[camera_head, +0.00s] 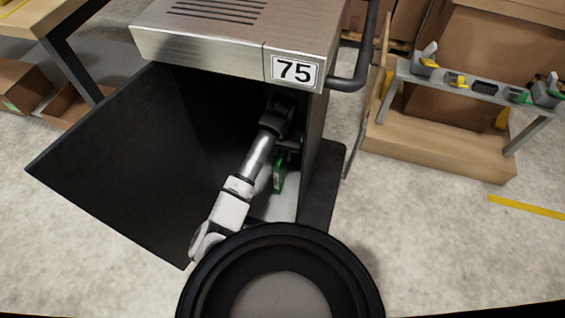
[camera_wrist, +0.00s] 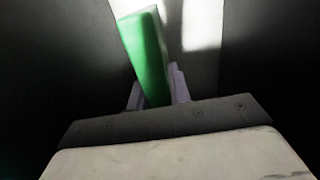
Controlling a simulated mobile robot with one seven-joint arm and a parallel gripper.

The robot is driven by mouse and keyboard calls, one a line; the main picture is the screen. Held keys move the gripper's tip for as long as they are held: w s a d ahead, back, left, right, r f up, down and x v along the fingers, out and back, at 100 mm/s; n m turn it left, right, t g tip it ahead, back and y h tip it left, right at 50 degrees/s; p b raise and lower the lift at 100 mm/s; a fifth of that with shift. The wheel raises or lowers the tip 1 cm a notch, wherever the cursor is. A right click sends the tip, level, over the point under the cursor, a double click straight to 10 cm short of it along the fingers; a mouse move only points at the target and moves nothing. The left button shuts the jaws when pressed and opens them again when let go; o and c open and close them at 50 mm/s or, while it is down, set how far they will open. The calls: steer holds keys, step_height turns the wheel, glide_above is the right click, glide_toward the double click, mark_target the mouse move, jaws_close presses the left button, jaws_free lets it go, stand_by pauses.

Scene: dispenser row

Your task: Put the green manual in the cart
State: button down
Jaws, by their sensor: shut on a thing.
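The green manual (camera_head: 279,175) is inside a dark, steel-topped cabinet (camera_head: 200,38) marked 75, which has a side handle. I cannot tell whether this cabinet is the cart. My arm reaches in through the open front, and my gripper (camera_head: 287,146) is largely shadowed there. In the wrist view my gripper (camera_wrist: 158,92) is shut on the green manual (camera_wrist: 147,52), which stands out tilted between its fingers. I cannot tell whether the manual touches the cabinet floor.
A dark open door panel (camera_head: 110,150) swings out left of the opening. A low rack (camera_head: 485,92) with small yellow and green items stands at right, in front of cardboard boxes (camera_head: 490,50). A workbench (camera_head: 45,18) is at upper left.

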steer(key=shift+f+b, duration=1.15)
steer(key=shift+f, duration=0.8)
steer(key=shift+f, duration=0.2)
steer(key=c, duration=1.3)
jaws_free()
steer(key=shift+r, duration=0.1)
step_height(320, 180, up, 12)
steer(key=shift+r+p, duration=0.1)
steer(key=shift+p, duration=0.55)
